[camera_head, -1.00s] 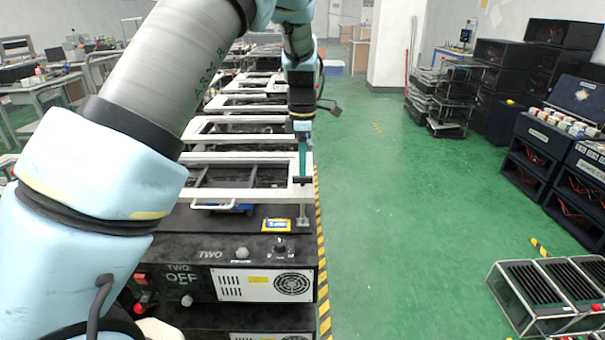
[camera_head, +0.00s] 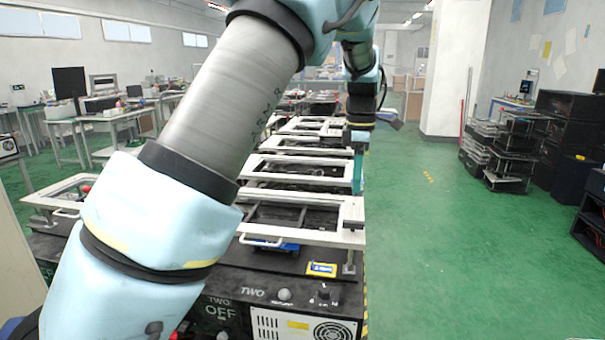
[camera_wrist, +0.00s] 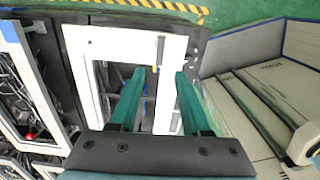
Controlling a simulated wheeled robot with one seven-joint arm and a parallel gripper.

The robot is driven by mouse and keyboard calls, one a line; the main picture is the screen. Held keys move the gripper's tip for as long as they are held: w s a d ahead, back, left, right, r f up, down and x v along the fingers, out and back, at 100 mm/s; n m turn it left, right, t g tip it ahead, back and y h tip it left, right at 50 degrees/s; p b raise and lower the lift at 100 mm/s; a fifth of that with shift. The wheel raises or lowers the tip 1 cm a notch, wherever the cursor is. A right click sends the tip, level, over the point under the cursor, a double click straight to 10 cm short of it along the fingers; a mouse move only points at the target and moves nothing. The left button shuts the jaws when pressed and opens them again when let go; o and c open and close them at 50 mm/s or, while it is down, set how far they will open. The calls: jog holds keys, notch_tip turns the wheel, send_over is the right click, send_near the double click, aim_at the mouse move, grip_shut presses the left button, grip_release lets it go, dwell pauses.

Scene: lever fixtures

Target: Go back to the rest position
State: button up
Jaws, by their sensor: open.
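My gripper (camera_head: 358,172) hangs from my arm above the right side of the row of fixtures in the head view. In the wrist view its two green fingers (camera_wrist: 158,80) are spread apart with nothing between them. Below them in the wrist view is a white frame (camera_wrist: 128,38) on a dark fixture. In the head view the nearest light frame (camera_head: 320,236) lies in front of my gripper, on a black unit (camera_head: 270,292) marked TWO. My arm hides part of the fixtures on the left.
Several similar frames (camera_head: 296,142) run back in a row. Green floor (camera_head: 440,240) is open on the right. A white pillar (camera_head: 450,70), a rack (camera_head: 500,150) and black cabinets (camera_head: 562,140) stand beyond. A workbench (camera_head: 95,112) stands at the left.

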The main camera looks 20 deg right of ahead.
jog(key=w+a+f+m, duration=0.2)
jog(key=a+m, duration=0.1)
jog(key=a, duration=0.9)
jog(key=s+a+f+m, duration=0.1)
jog(key=s+a+m, duration=0.2)
jog(key=a, duration=0.5)
jog(key=s+a+f+m+t, duration=0.1)
jog(key=s+a+m, duration=0.3)
jog(key=a, duration=0.4)
jog(key=s+a+f+m, duration=0.2)
jog(key=s+a+m, duration=0.2)
jog(key=a, duration=0.5)
jog(key=shift+s+f+t, duration=0.3)
jog(key=shift+s+f, duration=0.05)
jog(key=shift+s, duration=0.75)
